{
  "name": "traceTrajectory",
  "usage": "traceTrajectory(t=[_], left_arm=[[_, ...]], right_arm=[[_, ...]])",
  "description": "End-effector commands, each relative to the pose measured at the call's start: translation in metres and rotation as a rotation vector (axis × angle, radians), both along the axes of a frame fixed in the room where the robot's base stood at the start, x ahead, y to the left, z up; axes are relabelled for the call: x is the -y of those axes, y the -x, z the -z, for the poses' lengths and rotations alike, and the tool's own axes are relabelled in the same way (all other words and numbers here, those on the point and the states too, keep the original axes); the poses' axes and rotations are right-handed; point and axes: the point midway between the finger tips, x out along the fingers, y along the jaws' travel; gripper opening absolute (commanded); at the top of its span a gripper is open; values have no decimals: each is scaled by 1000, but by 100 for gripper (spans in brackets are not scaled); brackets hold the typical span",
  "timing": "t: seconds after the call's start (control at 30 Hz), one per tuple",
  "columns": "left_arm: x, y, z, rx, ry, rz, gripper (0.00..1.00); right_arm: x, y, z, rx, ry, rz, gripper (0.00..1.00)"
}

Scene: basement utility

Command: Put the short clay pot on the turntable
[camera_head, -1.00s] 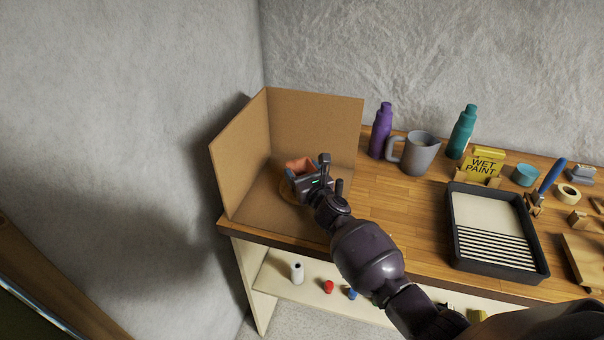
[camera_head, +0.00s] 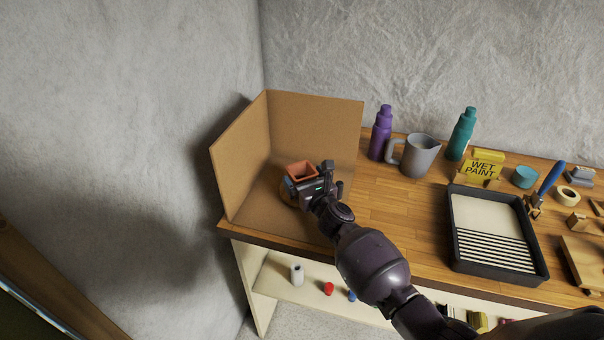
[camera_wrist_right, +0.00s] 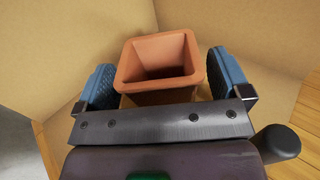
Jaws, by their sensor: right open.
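The short clay pot (camera_head: 302,169) is terracotta with a square open rim and stands upright inside the cardboard corner screen. My right gripper (camera_head: 308,181) is at the pot, coming from the front right. In the right wrist view, the pot (camera_wrist_right: 162,57) lies between the two open blue fingers (camera_wrist_right: 165,85), with a gap on each side. The turntable (camera_head: 286,198) shows only as a thin tan edge beneath the pot and gripper; the contact under the pot is hidden. My left gripper is not in view.
The cardboard screen (camera_head: 315,115) closes off the back and left. A purple bottle (camera_head: 381,135), grey jug (camera_head: 418,157), teal bottle (camera_head: 461,135) and black paint tray (camera_head: 540,262) stand to the right on the bench. Bare wood (camera_head: 385,210) lies between screen and tray.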

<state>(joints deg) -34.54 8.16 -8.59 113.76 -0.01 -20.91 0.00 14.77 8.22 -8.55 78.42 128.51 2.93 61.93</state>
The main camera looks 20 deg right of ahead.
Motion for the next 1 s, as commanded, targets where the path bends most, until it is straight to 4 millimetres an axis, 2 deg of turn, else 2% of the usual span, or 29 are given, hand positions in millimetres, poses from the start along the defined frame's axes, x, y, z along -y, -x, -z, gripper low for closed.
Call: traceTrajectory(t=[0.3,0.5,0.7,1.0], left_arm=[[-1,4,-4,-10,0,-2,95],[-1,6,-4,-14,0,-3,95],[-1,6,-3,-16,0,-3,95],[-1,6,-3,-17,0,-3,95]], right_arm=[[9,57,0,-1,2,1,95],[13,86,0,-1,0,0,95],[15,99,-1,1,1,0,95],[15,101,-1,1,1,0,95]])
